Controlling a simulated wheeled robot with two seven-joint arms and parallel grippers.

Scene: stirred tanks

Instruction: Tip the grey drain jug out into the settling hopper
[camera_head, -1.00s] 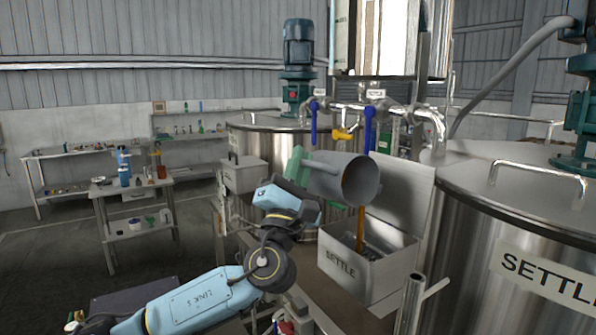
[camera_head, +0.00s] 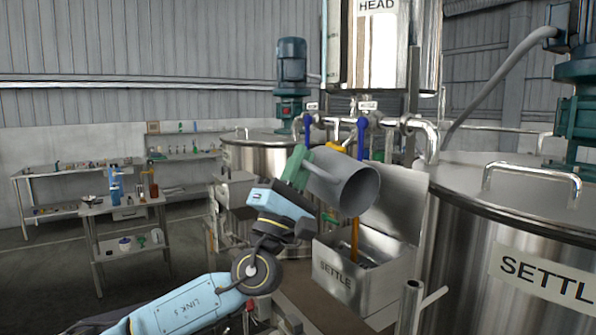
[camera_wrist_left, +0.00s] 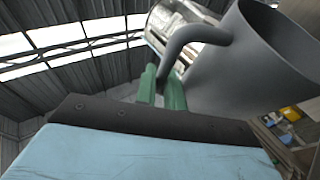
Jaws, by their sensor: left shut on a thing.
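The grey drain jug (camera_head: 338,180) is held tilted in the air, its mouth facing right and toward me. My left gripper (camera_head: 299,168) is shut on the jug's handle, and its green fingers (camera_wrist_left: 163,88) show at the handle in the left wrist view. An orange-brown stream (camera_head: 355,238) falls from below the jug's mouth into the open settling hopper (camera_head: 335,278), a metal box labelled SETTLE. The hopper's lid (camera_head: 395,205) stands open behind it. The jug's inside looks grey; any liquid left in it is not visible. My right gripper is not in view.
A large tank labelled SETTLE (camera_head: 500,250) stands at right, another tank (camera_head: 262,155) behind the jug. Pipes with blue valve handles (camera_head: 361,138) run above and behind. An upright metal pipe (camera_head: 410,305) stands in front of the hopper. A bench (camera_head: 125,205) is at far left.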

